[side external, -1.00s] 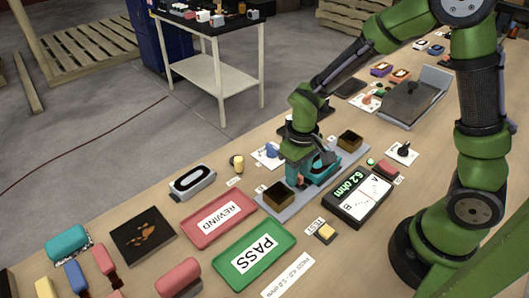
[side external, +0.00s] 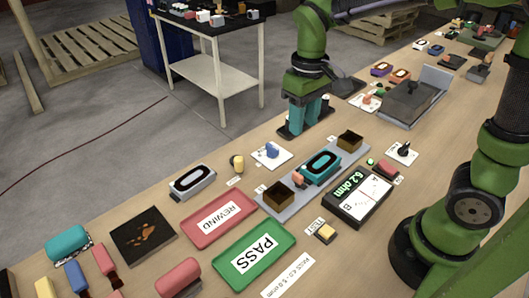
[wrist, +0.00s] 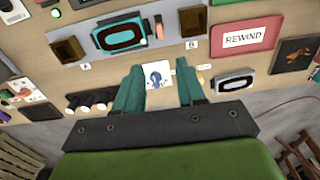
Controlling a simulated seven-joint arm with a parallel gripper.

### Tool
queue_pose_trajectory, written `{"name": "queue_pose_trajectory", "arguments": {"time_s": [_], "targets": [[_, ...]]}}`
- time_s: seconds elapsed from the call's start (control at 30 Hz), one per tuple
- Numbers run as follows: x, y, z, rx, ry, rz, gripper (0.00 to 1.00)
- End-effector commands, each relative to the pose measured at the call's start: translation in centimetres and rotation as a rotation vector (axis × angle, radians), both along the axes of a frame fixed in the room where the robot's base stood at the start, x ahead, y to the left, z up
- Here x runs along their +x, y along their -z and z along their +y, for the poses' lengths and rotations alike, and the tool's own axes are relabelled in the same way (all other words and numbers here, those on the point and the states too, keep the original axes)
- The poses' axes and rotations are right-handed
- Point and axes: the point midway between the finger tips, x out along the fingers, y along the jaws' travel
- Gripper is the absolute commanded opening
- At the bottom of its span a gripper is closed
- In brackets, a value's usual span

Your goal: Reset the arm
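My gripper (side external: 306,112) is raised above the far edge of the bench, pointing down, behind the grey test fixture (side external: 296,203). In the wrist view my gripper (wrist: 160,72) shows two teal fingers spread apart with nothing between them. A teal coil part (side external: 321,167) sits on the fixture between two brown blocks (side external: 278,195) (side external: 350,140), clear of my gripper; it also shows in the wrist view (wrist: 122,35). A small orange piece (side external: 298,179) is beside it.
A meter (side external: 360,195) reads 6.2 ohm. The red REWIND tray (side external: 190,225) and green PASS tray (side external: 222,265) look empty. A grey coil part (side external: 192,182) lies near the far edge. A blue knob on a white card (side external: 271,154) is close to my gripper.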

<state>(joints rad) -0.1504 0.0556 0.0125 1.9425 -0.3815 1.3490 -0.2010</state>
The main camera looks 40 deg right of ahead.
Motion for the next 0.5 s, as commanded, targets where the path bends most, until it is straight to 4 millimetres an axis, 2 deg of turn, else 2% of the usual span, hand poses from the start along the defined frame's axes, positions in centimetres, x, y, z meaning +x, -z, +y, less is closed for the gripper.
{"name": "queue_pose_trajectory", "arguments": {"time_s": [0.13, 0.5], "targets": [[-0.01, -0.94, 0.02, 0.001, 0.001, -0.001, 0.39], [0.16, -1.0, 0.01, 0.001, 0.006, -0.009, 0.39]]}}
